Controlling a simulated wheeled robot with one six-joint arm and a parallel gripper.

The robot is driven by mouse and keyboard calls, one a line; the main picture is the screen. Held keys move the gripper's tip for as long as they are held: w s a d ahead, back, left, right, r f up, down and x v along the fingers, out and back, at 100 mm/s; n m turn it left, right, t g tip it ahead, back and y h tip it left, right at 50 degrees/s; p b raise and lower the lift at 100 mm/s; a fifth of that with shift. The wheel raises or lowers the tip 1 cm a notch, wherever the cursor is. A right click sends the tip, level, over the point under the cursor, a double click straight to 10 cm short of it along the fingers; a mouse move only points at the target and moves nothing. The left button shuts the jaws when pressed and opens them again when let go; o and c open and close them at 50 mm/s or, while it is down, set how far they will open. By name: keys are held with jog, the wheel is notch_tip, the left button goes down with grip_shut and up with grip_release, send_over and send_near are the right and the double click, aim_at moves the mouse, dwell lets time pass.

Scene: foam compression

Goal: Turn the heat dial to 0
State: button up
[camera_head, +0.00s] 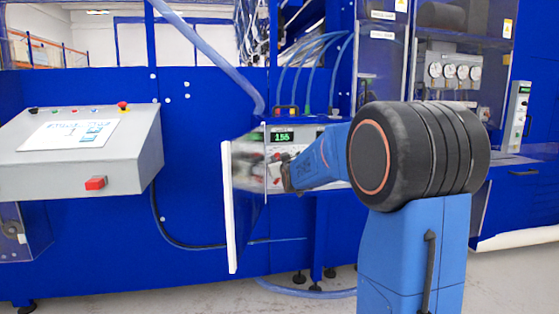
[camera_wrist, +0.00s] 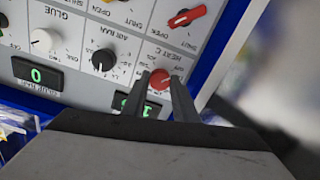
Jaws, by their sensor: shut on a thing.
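The heat dial (camera_wrist: 160,79) is a small red round knob on a light grey control panel (camera_wrist: 122,42), which appears upside down in the wrist view. The fingers of my gripper (camera_wrist: 159,87) stand on both sides of the dial and are shut on it. In the head view, a green display (camera_head: 283,136) on the panel reads 155. My gripper (camera_head: 288,180) is dark and small there, at the panel front, and my arm hides part of the panel. The heat display in the wrist view (camera_wrist: 136,107) is partly covered by my gripper.
An open door (camera_head: 232,207) stands left of my gripper. A grey console (camera_head: 85,155) is further left.

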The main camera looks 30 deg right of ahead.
jog(key=shift+f, duration=0.2)
dwell(0.3)
jog(key=o, duration=1.1)
jog(key=shift+r, duration=0.1)
jog(key=shift+c, duration=0.2)
jog(key=v, duration=1.7)
jog(key=shift+s, duration=0.25)
jog(key=shift+r, duration=0.1)
jog(key=s+a+f+g+y, duration=0.1)
jog(key=s+a+f+g, duration=0.3)
jog(key=s+f, duration=0.3)
jog(key=s+a+f+g+y, duration=0.2)
jog(key=s+a+f+g, duration=0.2)
jog(key=s, duration=1.2)
jog(key=s+a+f+g+y, duration=0.2)
jog(key=s+a+f+g, duration=0.2)
jog(key=s+a+f, duration=0.5)
jog(key=s+f, duration=0.3)
jog(key=shift+s+a+f+n+g, duration=0.15)
jog(key=shift+s+a+n+g, duration=0.05)
jog(key=shift+n+g, duration=0.1)
